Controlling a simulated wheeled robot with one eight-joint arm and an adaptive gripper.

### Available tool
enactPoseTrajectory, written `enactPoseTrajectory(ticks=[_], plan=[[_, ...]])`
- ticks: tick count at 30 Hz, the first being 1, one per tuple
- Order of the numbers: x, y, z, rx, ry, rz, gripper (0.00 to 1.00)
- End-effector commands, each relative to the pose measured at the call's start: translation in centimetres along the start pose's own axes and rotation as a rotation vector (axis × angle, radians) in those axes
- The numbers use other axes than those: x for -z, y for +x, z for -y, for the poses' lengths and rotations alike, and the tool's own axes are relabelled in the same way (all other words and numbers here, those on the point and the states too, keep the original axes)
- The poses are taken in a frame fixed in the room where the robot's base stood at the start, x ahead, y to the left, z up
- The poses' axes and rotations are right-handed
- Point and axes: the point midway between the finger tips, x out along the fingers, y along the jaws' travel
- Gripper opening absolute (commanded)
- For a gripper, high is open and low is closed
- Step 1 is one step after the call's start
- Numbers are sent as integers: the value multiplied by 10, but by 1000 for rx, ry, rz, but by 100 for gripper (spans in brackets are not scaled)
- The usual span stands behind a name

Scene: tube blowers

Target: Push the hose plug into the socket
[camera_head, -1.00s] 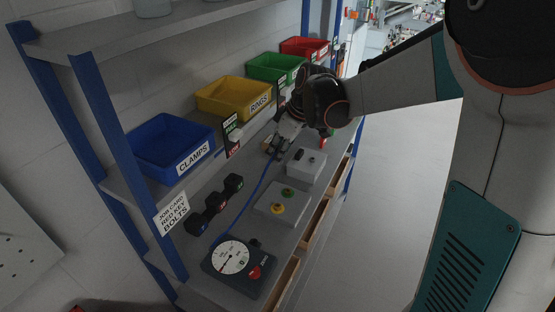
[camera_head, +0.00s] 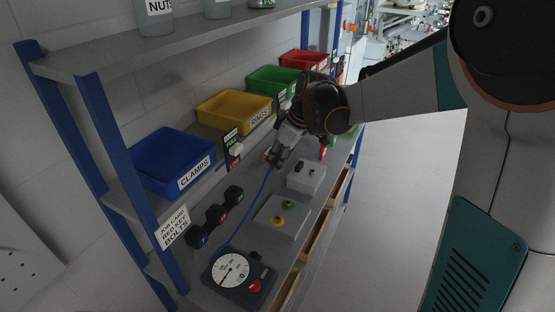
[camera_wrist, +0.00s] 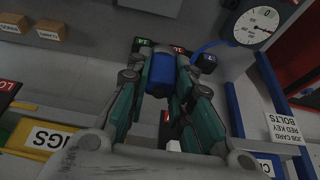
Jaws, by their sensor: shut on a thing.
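My gripper (camera_head: 278,158) is at the back of the grey bench, near the wall. In the wrist view, its teal fingers (camera_wrist: 158,88) are closed around a blue cylindrical plug (camera_wrist: 160,72). A blue hose (camera_head: 248,208) runs from my gripper across the bench to the dark gauge box (camera_head: 234,291). The hose shows beside the gauge in the wrist view (camera_wrist: 205,48). The plug's tip is hidden by the gripper in the head view. I cannot tell which fitting is the socket, or whether the plug touches one.
Two grey boxes stand on the bench, one with a green and a yellow knob (camera_head: 281,219), one smaller (camera_head: 306,176). A row of dark blocks (camera_head: 215,215) lies left of the hose. Blue (camera_head: 150,172), yellow (camera_head: 222,117), green and red bins line the shelf. Bottles stand above.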

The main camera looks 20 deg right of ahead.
Motion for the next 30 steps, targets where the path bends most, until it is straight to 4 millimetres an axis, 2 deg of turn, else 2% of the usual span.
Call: enactPoseTrajectory(ticks=[30], plan=[[14,-35,0,0,0,0,0]])
